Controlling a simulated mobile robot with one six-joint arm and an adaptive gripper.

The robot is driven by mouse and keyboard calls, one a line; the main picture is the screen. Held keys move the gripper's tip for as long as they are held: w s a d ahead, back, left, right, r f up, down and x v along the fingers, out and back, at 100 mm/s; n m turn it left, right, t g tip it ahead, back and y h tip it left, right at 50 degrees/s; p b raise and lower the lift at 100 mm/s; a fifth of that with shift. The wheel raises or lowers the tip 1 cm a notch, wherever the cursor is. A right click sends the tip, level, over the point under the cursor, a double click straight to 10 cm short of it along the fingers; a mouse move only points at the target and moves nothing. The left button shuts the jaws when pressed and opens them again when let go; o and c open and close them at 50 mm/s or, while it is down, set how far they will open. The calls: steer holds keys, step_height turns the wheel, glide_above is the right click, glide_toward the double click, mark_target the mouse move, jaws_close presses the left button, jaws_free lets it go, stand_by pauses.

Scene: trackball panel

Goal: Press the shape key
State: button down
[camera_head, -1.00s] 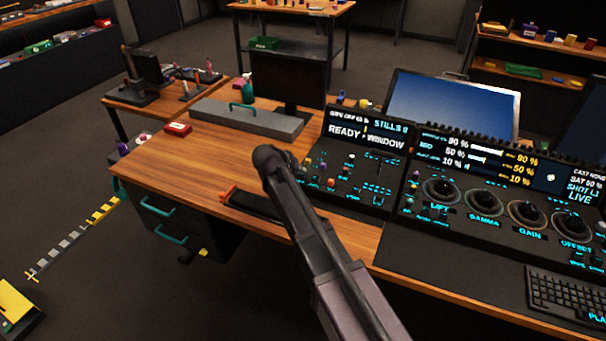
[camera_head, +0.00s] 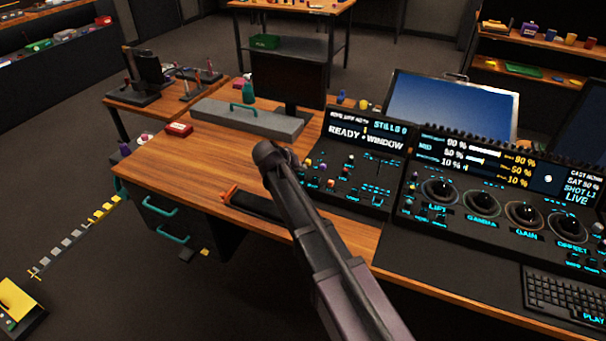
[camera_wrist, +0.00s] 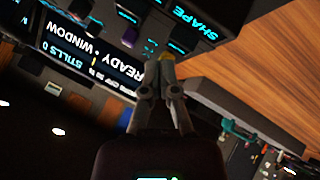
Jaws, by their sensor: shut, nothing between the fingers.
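The glowing SHAPE label (camera_wrist: 193,22) shows upside down at the top of the wrist view, on the dark control panel. My gripper (camera_wrist: 165,75) is shut and empty in the wrist view, its fingertips just below and left of that label. A small yellow piece shows at the fingertips; I cannot tell whether it is a control or part of the gripper. I cannot make out the shape key itself, or whether the fingertips touch the panel. In the head view my arm hides my gripper and part of the panel (camera_head: 372,172).
A panel screen reads READY - WINDOW (camera_head: 365,137). Dials (camera_head: 482,203) and a keyboard (camera_head: 562,295) lie to the right. A grey case (camera_head: 245,122) and a red box (camera_head: 178,129) rest on the wooden desk (camera_head: 175,165), which has bare room at left.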

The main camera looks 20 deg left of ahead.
mark_target(301, 175)
steer(key=shift+r, duration=0.1)
steer(key=shift+r+p, duration=2.45)
steer(key=shift+p, duration=0.05)
stand_by(0.4)
steer(key=shift+r+p, duration=1.9)
steer(key=shift+p, duration=0.05)
steer(key=shift+f, duration=0.15)
step_height(301, 175, down, 9)
steer(key=b, duration=0.9)
steer(key=shift+r, duration=0.2)
steer(key=shift+f, duration=0.15)
stand_by(0.4)
steer(key=shift+f+b, duration=0.3)
steer(key=shift+b, duration=0.1)
stand_by(0.4)
